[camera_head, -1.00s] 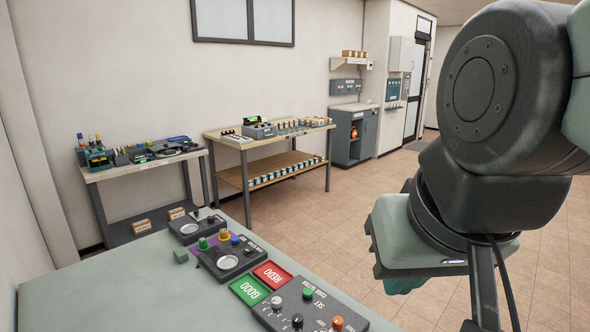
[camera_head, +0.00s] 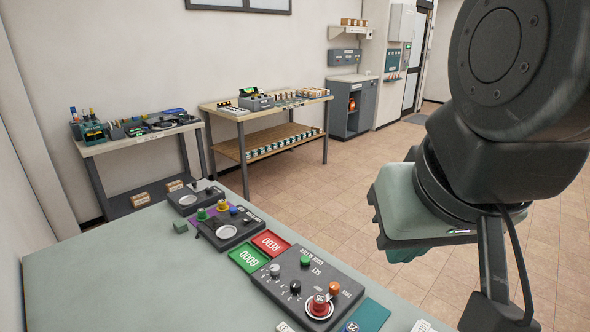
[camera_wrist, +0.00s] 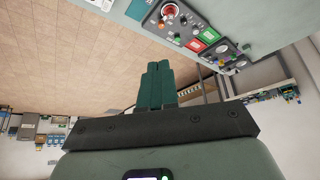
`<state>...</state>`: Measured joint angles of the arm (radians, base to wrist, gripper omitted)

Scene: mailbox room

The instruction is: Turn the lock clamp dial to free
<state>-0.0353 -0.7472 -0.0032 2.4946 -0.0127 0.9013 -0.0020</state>
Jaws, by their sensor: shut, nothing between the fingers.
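A dark control panel (camera_head: 335,272) lies on the near table, marked with "SET" and "CODE LETTER". It carries a green knob (camera_head: 305,261), a pale knob (camera_head: 275,269), a black knob (camera_head: 295,287), an orange knob (camera_head: 334,288) and a red round part (camera_head: 319,306). The lettering is too small to tell which is the lock clamp dial or its setting. The wrist view also shows the panel (camera_wrist: 185,28) at the top, beyond my fingers. My gripper (camera_wrist: 158,65) has teal fingers shut together and empty. In the head view my gripper (camera_head: 405,255) hangs right of the table, apart from the panel.
Green (camera_head: 249,259) and red (camera_head: 270,243) trays labelled GOOD and REDO lie beside the panel. Two dark devices with round plates (camera_head: 227,230) (camera_head: 187,200) stand behind. A small green block (camera_head: 180,226) lies nearby. The table's left front (camera_head: 130,275) is clear.

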